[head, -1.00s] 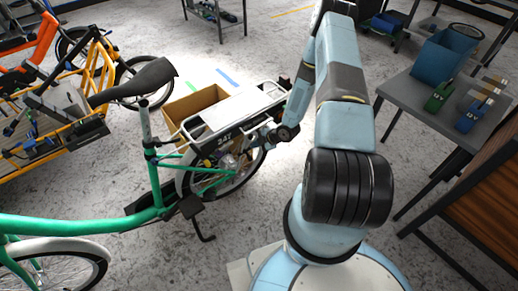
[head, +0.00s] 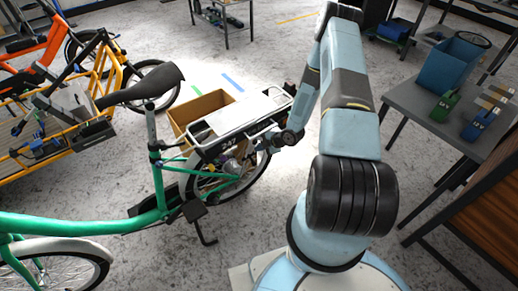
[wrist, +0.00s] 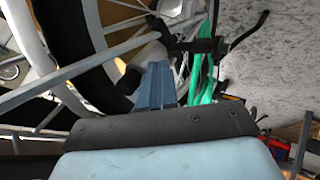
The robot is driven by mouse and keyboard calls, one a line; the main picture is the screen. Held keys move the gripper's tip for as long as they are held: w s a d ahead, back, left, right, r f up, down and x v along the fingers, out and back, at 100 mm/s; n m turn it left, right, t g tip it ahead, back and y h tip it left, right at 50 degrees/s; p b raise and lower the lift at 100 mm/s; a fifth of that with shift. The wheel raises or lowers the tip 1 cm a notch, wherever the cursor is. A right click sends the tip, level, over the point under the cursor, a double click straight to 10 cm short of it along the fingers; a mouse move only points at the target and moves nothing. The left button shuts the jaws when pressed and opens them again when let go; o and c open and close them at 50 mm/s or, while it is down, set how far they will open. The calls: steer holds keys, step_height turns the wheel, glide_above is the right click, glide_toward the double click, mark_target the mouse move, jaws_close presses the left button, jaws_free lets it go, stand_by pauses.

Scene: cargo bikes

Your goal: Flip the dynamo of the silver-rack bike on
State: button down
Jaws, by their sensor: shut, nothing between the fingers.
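The green-framed bike (head: 150,222) stands at left-centre in the head view, with a silver rack (head: 235,131) over its rear wheel (head: 257,168). My gripper (head: 262,144) is beside the wheel, just under the rack's right part, small and partly lost among bike parts. In the wrist view its blue fingers (wrist: 155,88) are together and empty, pointing in among spokes, tyre and silver rack stays. A pale rounded part (wrist: 150,53) lies right at the fingertips; I cannot tell whether it is the dynamo or whether they touch it.
Silver stays (wrist: 85,66) cross close to my fingers. A cardboard box (head: 198,106) is beyond the rack. An orange bike (head: 45,75) stands at far left. A grey table (head: 415,103) with a blue bin (head: 447,66) is right of my arm. Floor between is clear.

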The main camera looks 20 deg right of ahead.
steer(key=s+f+v, duration=0.1)
steer(key=s+v, duration=0.1)
steer(key=v, duration=0.9)
steer(key=shift+d, duration=0.15)
steer(key=shift+s+r, duration=0.1)
steer(key=shift+s, duration=0.05)
steer(key=shift+s+f, duration=0.45)
steer(key=shift+s, duration=0.2)
steer(key=shift+f, duration=0.1)
